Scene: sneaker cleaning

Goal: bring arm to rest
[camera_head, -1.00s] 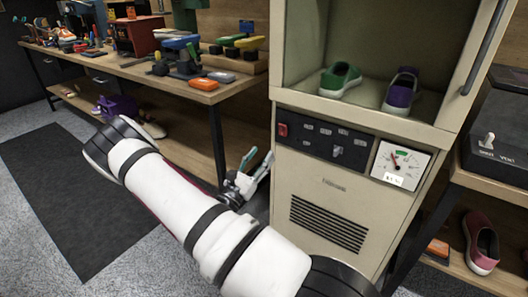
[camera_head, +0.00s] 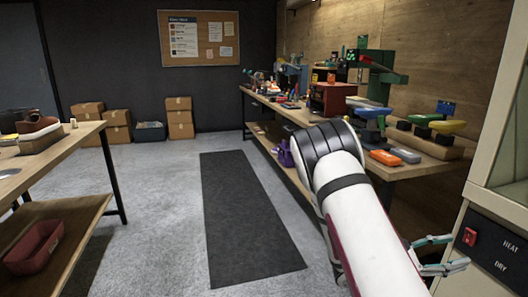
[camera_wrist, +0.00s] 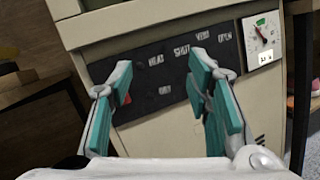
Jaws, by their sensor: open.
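My gripper (camera_head: 455,252) is at the lower right of the head view, partly hidden by my white arm. Its teal-padded fingers are spread with nothing between them. In the wrist view my gripper (camera_wrist: 163,78) shows the same open fingers, facing the cream cabinet's front. The cream cabinet (camera_head: 480,192) stands at the right edge of the head view, just right of my gripper. Its dark control panel (camera_wrist: 170,85) lies behind the fingers in the wrist view, with a dial (camera_wrist: 263,38) at the upper right. I cannot tell whether the fingers touch it.
A long workbench (camera_head: 408,168) with tools runs along the right wall, behind my arm. A dark mat (camera_head: 240,215) lies on open grey floor. A wooden table (camera_head: 75,145) stands at the left. Cardboard boxes (camera_head: 180,118) stand by the far wall.

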